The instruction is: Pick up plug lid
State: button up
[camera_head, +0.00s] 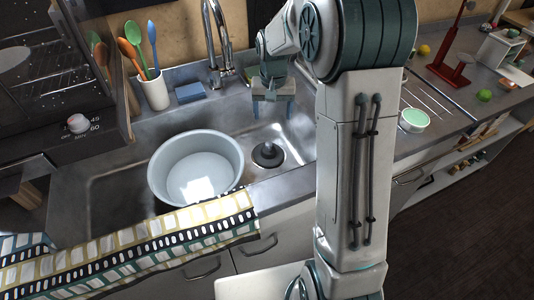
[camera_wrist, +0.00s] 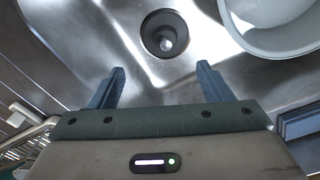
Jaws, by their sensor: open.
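The plug lid (camera_head: 268,154) is a dark round piece with a raised centre, sitting at the drain in the right part of the metal sink. In the wrist view the dark round plug lid (camera_wrist: 166,33) shows near the top middle, with a lighter knob at its centre. My gripper (camera_head: 272,111) is above the sink, behind the drain in the head view. In the wrist view my gripper (camera_wrist: 162,68) has its two blue fingers spread apart with nothing between them, and the lid lies beyond the fingertips.
A pale round basin (camera_head: 196,167) stands in the sink left of the drain; its rim (camera_wrist: 250,42) shows at the wrist view's upper right. A utensil cup (camera_head: 154,92), blue sponge (camera_head: 190,93) and faucet (camera_head: 221,75) line the back. A patterned towel (camera_head: 130,242) covers the front edge.

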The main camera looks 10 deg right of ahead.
jog(key=b, duration=0.1)
send_over(269, 143)
notch_tip(269, 143, down, 6)
jog(key=shift+m, duration=0.3)
notch_tip(269, 143, down, 8)
jog(key=shift+w+d+f+b, duration=0.1)
jog(key=shift+f+b, duration=0.05)
jog(key=shift+b, duration=0.15)
notch_tip(269, 143, down, 5)
jog(key=shift+f, duration=0.1)
jog(key=c, duration=1.1)
